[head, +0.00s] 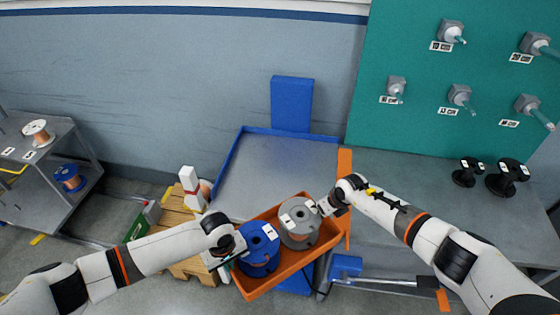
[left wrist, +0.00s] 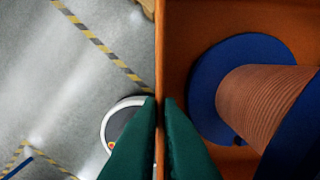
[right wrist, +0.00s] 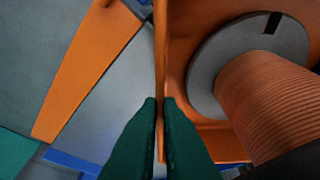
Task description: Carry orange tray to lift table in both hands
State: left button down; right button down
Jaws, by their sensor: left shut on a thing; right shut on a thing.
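The orange tray (head: 290,267) is held between my two arms and holds a blue spool (head: 259,243) and a grey spool (head: 299,219), both with copper winding. My left gripper (left wrist: 161,100) is shut on the tray's left wall; the blue spool lies just inside. My right gripper (right wrist: 161,100) is shut on the opposite wall, beside the grey spool (right wrist: 270,70). The lift table (head: 275,175), a grey top with a blue rim and a blue back block, lies behind the tray. The tray's far end overlaps the table's near part in the head view; whether they touch I cannot tell.
An orange strip (head: 345,200) parts the lift table from the grey workbench (head: 440,210), where black spools (head: 508,178) stand. A teal board (head: 440,90) with pegs rises behind. A shelf (head: 45,170) with spools and a wooden pallet (head: 178,215) are left.

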aim_at(279, 180)
jog(key=i, duration=1.05)
